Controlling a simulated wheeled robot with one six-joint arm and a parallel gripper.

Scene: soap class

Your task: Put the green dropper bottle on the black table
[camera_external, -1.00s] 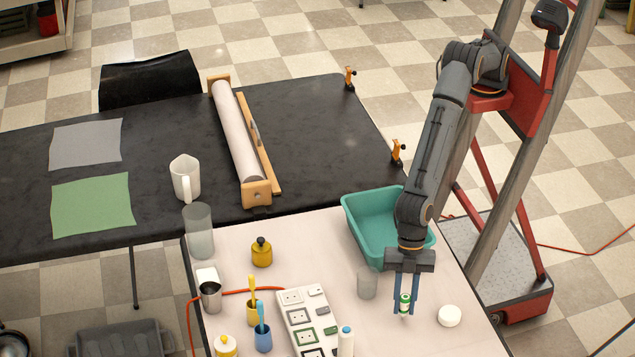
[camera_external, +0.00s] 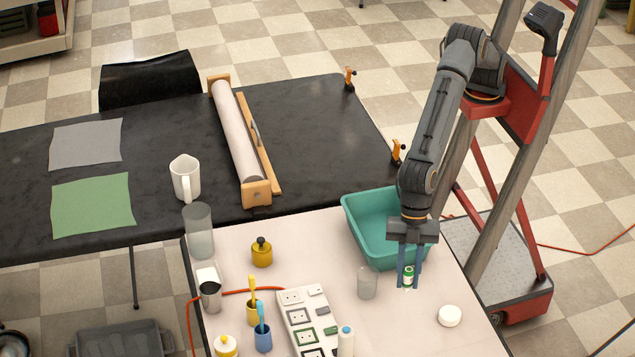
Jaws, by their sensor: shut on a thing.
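The green dropper bottle (camera_external: 408,276) is small, green and white, and sits upright between the two blue fingers of my gripper (camera_external: 410,280). My gripper points down and is shut on the bottle, above the white table near the teal basin's front edge. Whether the bottle clears the table is hard to tell. The black table (camera_external: 320,130) stands behind the white table, to the upper left of my gripper.
The teal basin (camera_external: 352,212) is behind my gripper, and a clear glass (camera_external: 367,283) is to its left. A round white lid (camera_external: 449,316) lies to the right. A paper roll (camera_external: 238,135) and white pitcher (camera_external: 185,178) stand on the black table; its right part is clear.

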